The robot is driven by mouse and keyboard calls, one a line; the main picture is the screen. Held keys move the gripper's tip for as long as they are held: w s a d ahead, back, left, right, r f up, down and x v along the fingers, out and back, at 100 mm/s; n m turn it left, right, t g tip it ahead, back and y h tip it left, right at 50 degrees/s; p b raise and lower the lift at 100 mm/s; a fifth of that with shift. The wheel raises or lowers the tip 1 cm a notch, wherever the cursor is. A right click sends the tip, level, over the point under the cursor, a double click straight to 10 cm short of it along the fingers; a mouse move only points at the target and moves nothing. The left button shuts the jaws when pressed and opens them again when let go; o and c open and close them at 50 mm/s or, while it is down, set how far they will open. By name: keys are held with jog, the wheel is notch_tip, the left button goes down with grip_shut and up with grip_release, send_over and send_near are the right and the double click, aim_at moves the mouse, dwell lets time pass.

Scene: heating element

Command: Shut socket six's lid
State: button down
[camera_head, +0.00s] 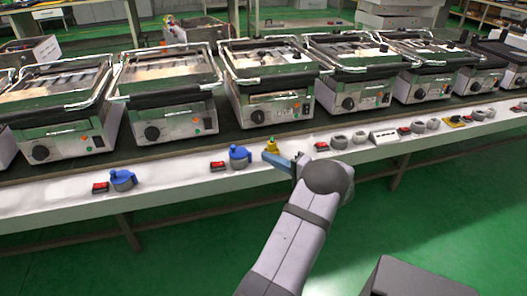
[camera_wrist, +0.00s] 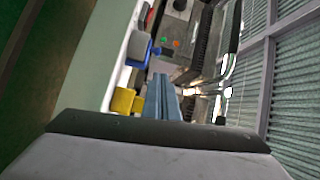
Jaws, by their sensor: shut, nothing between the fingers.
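A blue socket with a lid (camera_head: 239,156) is on the white front ledge, left of my gripper. It also shows in the wrist view (camera_wrist: 138,48). A second blue lidded socket (camera_head: 122,180) is further left. A small yellow fitting (camera_head: 271,145) is right at my fingertips, and shows in the wrist view (camera_wrist: 125,101) beside the fingers. My gripper (camera_head: 267,156) is shut and empty, its blue-grey fingers pointing left over the ledge. It also shows in the wrist view (camera_wrist: 162,80). No numbers can be read, so I cannot tell which socket is six.
Several steel contact grills (camera_head: 165,95) stand in a row behind the ledge. Red switches (camera_head: 218,166) sit among the sockets. Grey round fittings (camera_head: 340,141) and a white multi-socket block (camera_head: 384,136) are to the right. The green floor in front is largely open.

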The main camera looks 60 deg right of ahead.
aim_at(244, 155)
notch_tip(244, 155, up, 3)
jog(key=w+a+p, duration=0.1)
jog(key=a+p, duration=0.2)
jog(key=p, duration=0.1)
notch_tip(244, 155, down, 3)
jog(key=s+d+m+g+h, duration=0.2)
jog(key=d+m+h, duration=0.1)
jog(key=m+h, duration=0.15)
jog(key=shift+n, duration=0.55)
jog(key=x, duration=0.3)
jog(key=b+x, duration=0.1)
jog(key=x, duration=0.5)
jog(key=shift+w+a+r+b, duration=0.1)
jog(key=shift+w+b, duration=0.25)
jog(key=shift+w, duration=0.1)
jog(key=shift+w+a, duration=0.8)
jog(key=shift+w, duration=0.35)
jog(key=shift+w+a+f, duration=0.25)
jog(key=shift+w+a, duration=0.15)
jog(key=shift+a, duration=0.1)
jog(key=shift+r+t+y, duration=0.1)
jog(key=shift+t+y, duration=0.15)
jog(key=shift+t, duration=0.15)
